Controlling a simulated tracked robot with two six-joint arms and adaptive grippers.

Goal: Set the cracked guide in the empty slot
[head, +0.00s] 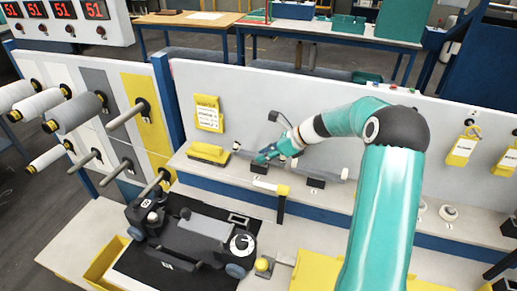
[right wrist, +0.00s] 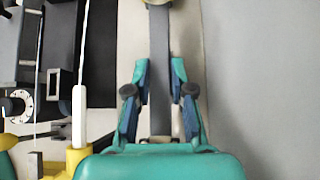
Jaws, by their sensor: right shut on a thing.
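My right gripper (head: 266,158) reaches down to the narrow ledge along the white back panel. In the right wrist view, its two fingers (right wrist: 160,95) are closed around a long grey bar (right wrist: 159,50), which runs away from the palm. I cannot make out the empty slot. My left gripper is not in view.
A dark machine unit with a dial (head: 242,243) sits on a black mat at front left. A yellow block (head: 208,153) lies on the ledge to the left. Thread spools (head: 72,112) project at far left.

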